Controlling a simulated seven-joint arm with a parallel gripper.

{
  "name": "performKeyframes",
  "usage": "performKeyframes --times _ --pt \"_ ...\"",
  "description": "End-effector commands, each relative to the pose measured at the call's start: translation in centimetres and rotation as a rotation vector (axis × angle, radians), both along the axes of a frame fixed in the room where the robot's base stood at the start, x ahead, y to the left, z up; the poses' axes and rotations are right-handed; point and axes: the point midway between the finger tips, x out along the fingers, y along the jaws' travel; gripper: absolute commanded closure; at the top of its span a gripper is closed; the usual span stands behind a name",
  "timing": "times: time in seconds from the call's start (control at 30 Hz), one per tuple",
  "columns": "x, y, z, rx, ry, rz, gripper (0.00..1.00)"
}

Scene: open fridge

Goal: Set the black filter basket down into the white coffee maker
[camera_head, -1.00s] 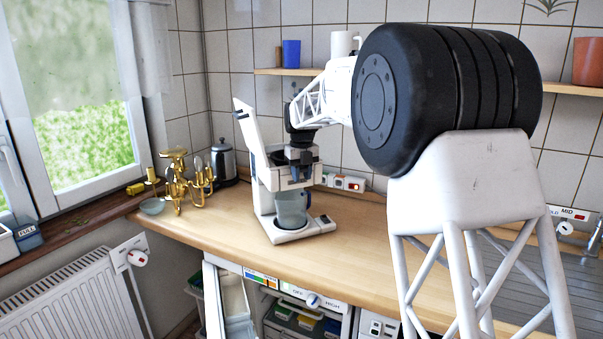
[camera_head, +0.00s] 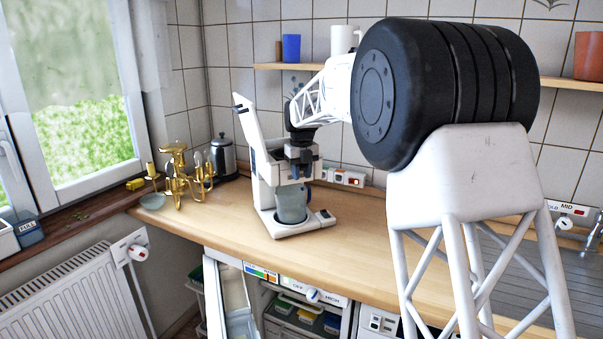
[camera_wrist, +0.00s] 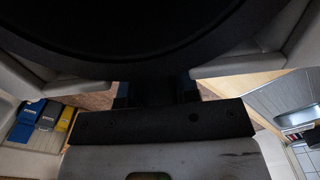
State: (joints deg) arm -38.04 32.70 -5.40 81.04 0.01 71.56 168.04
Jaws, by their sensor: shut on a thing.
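The white coffee maker (camera_head: 262,196) stands on the wooden counter with its lid (camera_head: 246,121) raised and a bluish translucent jug (camera_head: 291,204) on its base. My gripper (camera_head: 298,170) is at the top of the coffee maker, in front of the raised lid, pointing down. In the wrist view my gripper (camera_wrist: 155,93) is shut on the handle of the black filter basket (camera_wrist: 130,35), a large dark round shape. Pale walls of the coffee maker (camera_wrist: 285,55) show on both sides of the basket. Whether the basket rests on its seat is hidden. In the head view my gripper mostly hides the basket.
A brass candelabra (camera_head: 181,178), a small bowl (camera_head: 152,202) and a kettle (camera_head: 223,157) stand left of the coffee maker. A wall socket strip (camera_head: 346,178) is behind it. The counter (camera_head: 350,232) right of the coffee maker is clear.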

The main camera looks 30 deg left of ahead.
Motion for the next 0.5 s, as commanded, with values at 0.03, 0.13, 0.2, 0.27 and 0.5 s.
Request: performKeyframes --times 0.03,0.13,0.2,0.27,0.5 --pt "-0.01 -0.01 -0.08 -0.001 0.001 0.0 0.96" --pt "-0.01 -0.02 -0.09 -0.001 0.001 0.0 0.6" --pt "-0.01 -0.02 -0.08 -0.001 0.001 0.0 0.49" --pt "-0.01 -0.01 -0.06 -0.001 0.001 0.0 0.41" --pt "-0.01 -0.01 -0.08 -0.001 0.001 0.0 0.41"
